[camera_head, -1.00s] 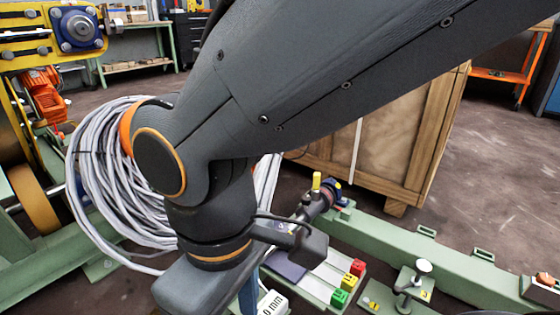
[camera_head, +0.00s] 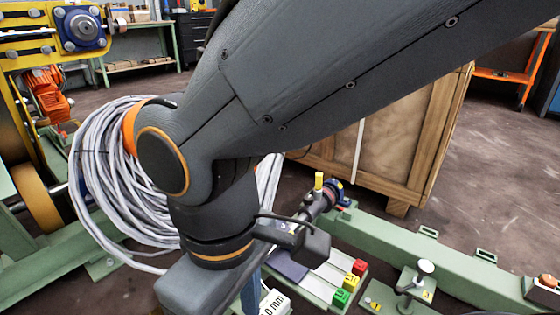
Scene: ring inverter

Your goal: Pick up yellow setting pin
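My gripper (camera_head: 205,285) hangs below my wrist at the bottom of the head view. Its body is seen from above, and its fingertips are hidden or out of frame, so its opening does not show. A yellow block (camera_head: 350,281) sits between a red block (camera_head: 359,267) and a green block (camera_head: 341,297) at the right ends of pale strips, right of my gripper. A small upright yellow piece (camera_head: 319,181) stands higher up by a dark round fitting (camera_head: 332,192). I cannot tell which yellow piece is the setting pin. My gripper appears apart from both.
A coil of grey cable (camera_head: 105,180) is left of my arm. A green beam (camera_head: 450,267) runs along the right, with a clamp-like fitting (camera_head: 418,277) in front. A wooden crate (camera_head: 400,150) stands behind. A white block marked "0 mm" (camera_head: 274,303) is close to my gripper.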

